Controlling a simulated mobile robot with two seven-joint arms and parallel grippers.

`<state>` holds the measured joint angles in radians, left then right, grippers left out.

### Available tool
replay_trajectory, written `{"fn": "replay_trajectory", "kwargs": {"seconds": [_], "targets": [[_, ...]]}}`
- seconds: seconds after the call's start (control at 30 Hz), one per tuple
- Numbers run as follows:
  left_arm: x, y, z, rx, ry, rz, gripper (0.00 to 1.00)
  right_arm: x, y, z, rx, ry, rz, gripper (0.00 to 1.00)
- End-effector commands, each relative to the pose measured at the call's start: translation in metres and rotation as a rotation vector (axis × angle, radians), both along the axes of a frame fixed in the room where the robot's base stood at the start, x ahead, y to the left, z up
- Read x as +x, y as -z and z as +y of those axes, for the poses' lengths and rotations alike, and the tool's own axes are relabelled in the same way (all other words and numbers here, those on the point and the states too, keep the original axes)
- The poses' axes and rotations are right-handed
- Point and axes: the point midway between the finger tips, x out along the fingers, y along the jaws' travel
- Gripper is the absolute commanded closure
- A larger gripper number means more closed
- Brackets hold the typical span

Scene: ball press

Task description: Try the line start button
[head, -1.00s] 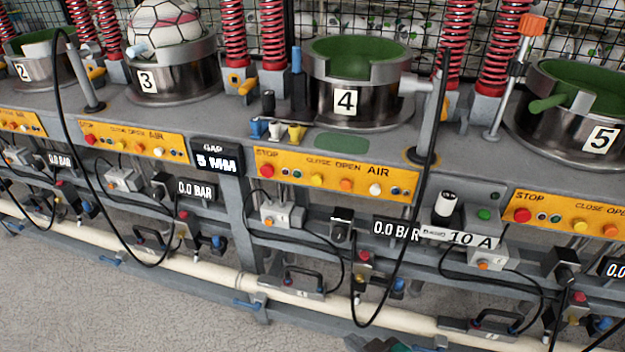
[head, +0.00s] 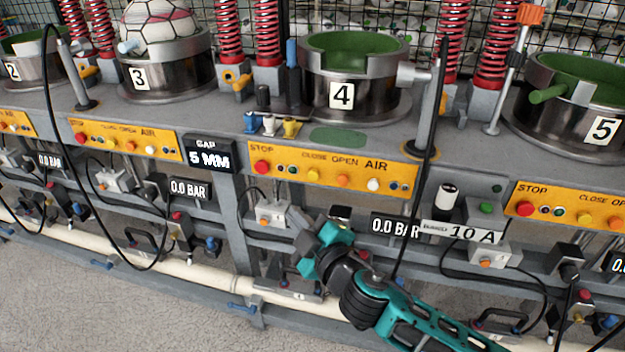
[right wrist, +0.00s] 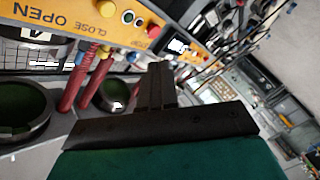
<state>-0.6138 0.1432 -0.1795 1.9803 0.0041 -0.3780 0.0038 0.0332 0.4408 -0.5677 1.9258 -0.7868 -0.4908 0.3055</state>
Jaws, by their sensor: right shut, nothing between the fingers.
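A green button (head: 486,208) sits on a small grey box right of press 4, just above a "10 A" label (head: 470,233); no wording on the button itself can be read. My right gripper (head: 306,244), teal and black, is below the orange panel of press 4, left of the green button and apart from it. Its fingers are closed together and empty, and they also show in the right wrist view (right wrist: 160,85). The green button cannot be made out for certain in the right wrist view. My left gripper is not in view.
The orange panel (head: 330,171) of press 4 carries red, yellow, orange and white buttons. A black knob (head: 447,197) with a white top stands left of the green button. Black cables hang in front of the rail. A soccer ball (head: 160,25) rests in press 3.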

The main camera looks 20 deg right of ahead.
Motion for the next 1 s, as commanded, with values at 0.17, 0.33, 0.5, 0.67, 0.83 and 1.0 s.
{"fn": "replay_trajectory", "kwargs": {"seconds": [0.17, 0.33, 0.5, 0.67, 0.83, 1.0], "targets": [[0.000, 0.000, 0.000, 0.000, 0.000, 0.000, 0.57, 0.000, 0.000, 0.000, 0.001, 0.000, 0.002, 1.00], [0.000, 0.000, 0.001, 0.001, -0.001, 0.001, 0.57, 0.002, 0.000, -0.001, 0.002, 0.000, 0.002, 1.00], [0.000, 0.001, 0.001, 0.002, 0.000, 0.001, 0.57, 0.014, 0.000, -0.009, 0.001, 0.002, 0.001, 1.00], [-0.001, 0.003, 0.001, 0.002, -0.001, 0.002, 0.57, 0.033, 0.001, -0.022, 0.001, 0.001, 0.001, 1.00], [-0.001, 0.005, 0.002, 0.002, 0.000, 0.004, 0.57, 0.052, 0.000, -0.036, 0.001, 0.001, 0.002, 1.00], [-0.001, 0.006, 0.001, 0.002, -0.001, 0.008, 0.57, 0.066, 0.001, -0.045, 0.002, 0.001, 0.003, 1.00]]}}
